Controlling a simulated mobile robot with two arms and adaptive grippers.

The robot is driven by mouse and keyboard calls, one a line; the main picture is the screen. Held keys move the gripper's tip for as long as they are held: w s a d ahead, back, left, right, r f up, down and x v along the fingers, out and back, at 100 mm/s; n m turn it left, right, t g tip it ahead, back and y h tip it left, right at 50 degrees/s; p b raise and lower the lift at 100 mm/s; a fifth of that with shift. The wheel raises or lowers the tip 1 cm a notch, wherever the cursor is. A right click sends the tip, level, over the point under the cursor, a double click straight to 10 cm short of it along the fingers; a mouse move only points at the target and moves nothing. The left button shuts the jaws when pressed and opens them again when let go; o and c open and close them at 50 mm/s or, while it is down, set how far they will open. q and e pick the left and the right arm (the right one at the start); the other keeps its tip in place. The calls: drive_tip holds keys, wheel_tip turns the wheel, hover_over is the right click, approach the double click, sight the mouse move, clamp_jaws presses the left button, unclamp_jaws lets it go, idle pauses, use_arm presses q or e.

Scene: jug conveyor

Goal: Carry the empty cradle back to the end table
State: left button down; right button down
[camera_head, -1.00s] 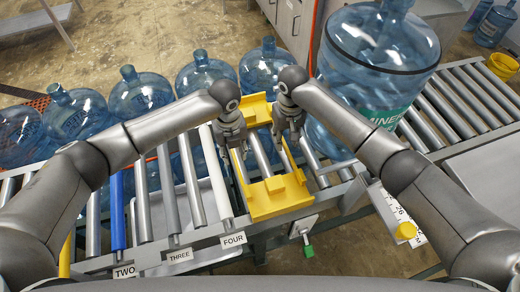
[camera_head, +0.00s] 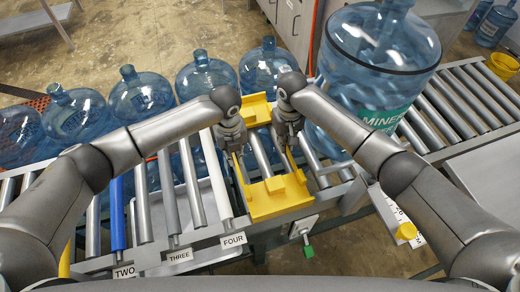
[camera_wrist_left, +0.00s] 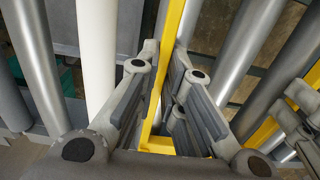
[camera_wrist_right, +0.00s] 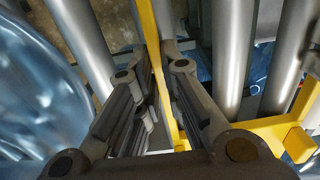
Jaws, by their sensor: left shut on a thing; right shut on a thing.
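The empty yellow cradle (camera_head: 277,197) rests on the rollers above the FOUR label, with no jug in it. My left gripper (camera_head: 236,152) is shut on the cradle's left side rail; the yellow rail runs between its fingers in the left wrist view (camera_wrist_left: 170,60). My right gripper (camera_head: 286,145) is shut on the cradle's right side rail, which shows between the fingers in the right wrist view (camera_wrist_right: 160,75). The cradle's far end is partly hidden behind my grippers. The end table cannot be made out for certain.
A large full-looking jug (camera_head: 375,65) stands on the conveyor just right of my right gripper. Several blue jugs (camera_head: 205,75) line the far side. Grey rollers (camera_head: 465,100) continue to the right. A yellow knob (camera_head: 406,231) sits at the front right.

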use_arm(q)
drive_tip(key=shift+w+r, duration=0.1)
drive_tip(key=shift+r, duration=0.2)
use_arm(e)
drive_tip(key=shift+w+r, duration=0.1)
drive_tip(key=shift+r, duration=0.2)
